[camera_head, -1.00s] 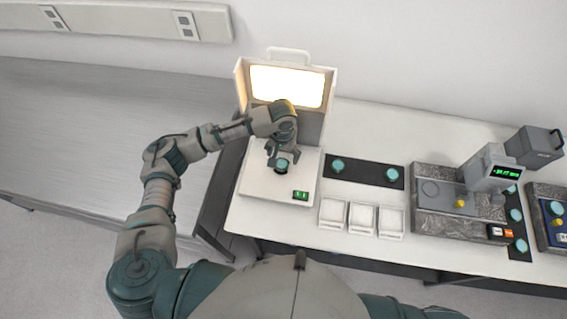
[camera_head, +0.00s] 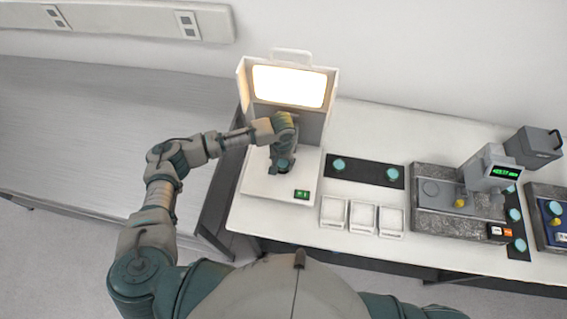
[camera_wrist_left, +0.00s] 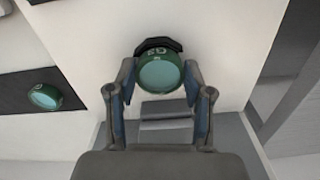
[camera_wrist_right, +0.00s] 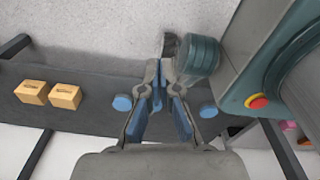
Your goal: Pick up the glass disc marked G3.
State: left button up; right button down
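A glass disc (camera_wrist_left: 160,74) with a green rim stands out in the left wrist view, seated on a small dark holder. Its rim carries an upside-down mark that I cannot read surely as G3. In the head view the disc (camera_head: 283,163) is on the white base of the lit box. My left gripper (camera_wrist_left: 160,68) is around it, one finger on each side, close to the rim. I cannot tell whether the fingers touch it. My right gripper (camera_wrist_right: 161,66) has its fingers together, empty, low by the table's front.
The lit box (camera_head: 251,107) rises behind the left gripper. A black strip (camera_head: 364,172) with two more discs lies to its right. Several white trays (camera_head: 362,216) stand in front. A grey instrument (camera_head: 440,222) is farther right. Two wooden blocks (camera_wrist_right: 65,96) show in the right wrist view.

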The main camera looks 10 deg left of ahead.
aim_at(283, 163)
pick_arm(q)
jog(key=shift+a, duration=0.15)
jog(key=shift+c, duration=1.1)
jog(key=shift+r, duration=0.45)
jog(key=shift+d+r, duration=0.2)
jog(key=shift+r, duration=0.95)
jog(key=s+d+r, duration=0.1)
jog(key=s+d, duration=0.3)
jog(key=s, duration=0.3)
jog(key=s+d+b, duration=0.1)
jog(key=s+d, duration=0.2)
jog(key=s, duration=0.4)
jog(key=shift+d+r, duration=0.4)
pick_arm(e)
jog(key=shift+w+a+f, duration=0.1)
jog(key=shift+a+f, duration=0.4)
jog(key=shift+f, duration=0.05)
